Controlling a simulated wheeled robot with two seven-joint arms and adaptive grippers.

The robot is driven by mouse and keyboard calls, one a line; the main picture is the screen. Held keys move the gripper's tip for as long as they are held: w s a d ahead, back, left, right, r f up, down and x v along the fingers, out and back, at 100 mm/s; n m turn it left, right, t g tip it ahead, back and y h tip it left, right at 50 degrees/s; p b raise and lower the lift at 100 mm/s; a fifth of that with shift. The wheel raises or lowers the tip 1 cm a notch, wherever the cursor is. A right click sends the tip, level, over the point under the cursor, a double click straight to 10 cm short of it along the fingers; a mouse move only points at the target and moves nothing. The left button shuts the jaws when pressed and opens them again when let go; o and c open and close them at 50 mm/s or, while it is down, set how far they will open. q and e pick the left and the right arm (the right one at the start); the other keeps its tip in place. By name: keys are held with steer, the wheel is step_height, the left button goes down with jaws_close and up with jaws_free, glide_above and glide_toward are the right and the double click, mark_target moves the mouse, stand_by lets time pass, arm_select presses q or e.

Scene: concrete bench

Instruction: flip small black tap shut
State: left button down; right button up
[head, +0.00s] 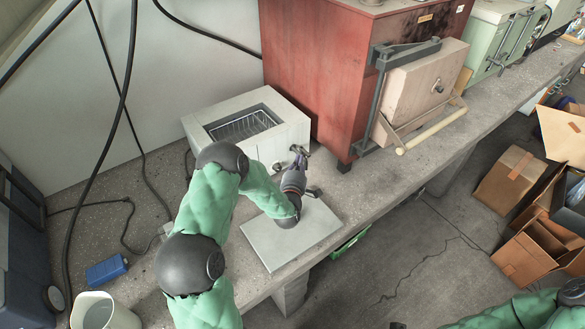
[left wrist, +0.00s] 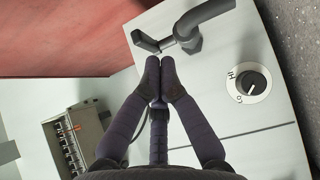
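The small black tap (left wrist: 194,38) sticks out of the white front panel of a countertop unit (head: 290,137). In the left wrist view its flat dark lever (left wrist: 145,42) stands to the left of the curved spout, joined by a short metal stem. In the head view the tap (head: 299,149) is small and partly hidden by my gripper. My left gripper (left wrist: 160,68) has its fingertips together, with nothing seen between them. The tips are just below the lever in the wrist view; I cannot tell whether they touch it. My right gripper is out of view.
A dial knob (left wrist: 252,84) is on the same panel. A red kiln-like cabinet (head: 310,70) stands close to the right. A pale slab (head: 275,240) lies on the bench under my left wrist. A blue box (head: 107,270) and white bucket (head: 88,312) are at the left.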

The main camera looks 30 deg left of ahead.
arm_select(q)
steer(key=shift+w+d+y, duration=0.25)
steer(key=shift+y, duration=0.05)
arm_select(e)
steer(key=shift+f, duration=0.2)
